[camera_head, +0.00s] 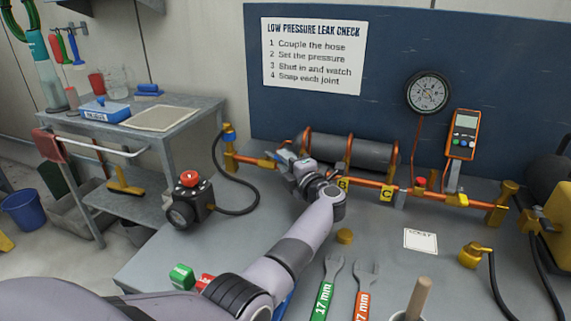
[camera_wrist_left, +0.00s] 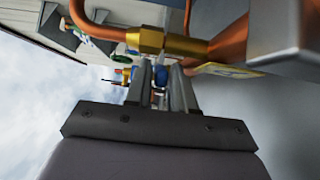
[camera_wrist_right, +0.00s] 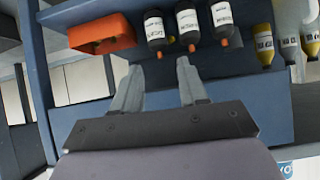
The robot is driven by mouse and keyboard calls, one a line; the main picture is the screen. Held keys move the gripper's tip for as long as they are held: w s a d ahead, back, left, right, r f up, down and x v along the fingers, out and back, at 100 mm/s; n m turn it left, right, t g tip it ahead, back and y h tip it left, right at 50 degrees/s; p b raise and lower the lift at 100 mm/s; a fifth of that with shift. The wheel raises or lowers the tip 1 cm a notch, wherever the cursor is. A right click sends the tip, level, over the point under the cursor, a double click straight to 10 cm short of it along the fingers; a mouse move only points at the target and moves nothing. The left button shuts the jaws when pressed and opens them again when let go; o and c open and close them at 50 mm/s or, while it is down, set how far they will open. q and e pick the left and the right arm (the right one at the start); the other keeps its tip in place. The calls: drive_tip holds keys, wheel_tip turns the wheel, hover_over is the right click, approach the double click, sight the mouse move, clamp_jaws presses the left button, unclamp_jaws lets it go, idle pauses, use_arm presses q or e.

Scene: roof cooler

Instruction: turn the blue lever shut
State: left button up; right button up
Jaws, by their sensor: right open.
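My left gripper (camera_head: 286,159) is at the copper pipe run on the bench, left of the yellow B tag. In the left wrist view its two fingers (camera_wrist_left: 162,82) stand a small gap apart, next to a brass fitting (camera_wrist_left: 165,43). A small blue piece (camera_wrist_left: 160,84), perhaps the blue lever, shows between them; I cannot tell whether they touch it. In the head view the lever is hidden or too small to make out behind the gripper. My right gripper (camera_wrist_right: 158,82) is open and empty, in front of a blue shelf, away from the bench pipes.
A black box with a red knob (camera_head: 188,190) is at left. Two wrenches (camera_head: 328,290) and a white card (camera_head: 420,241) lie in front.

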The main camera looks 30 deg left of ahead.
use_arm(q)
drive_tip(key=shift+c, duration=0.3)
clamp_jaws()
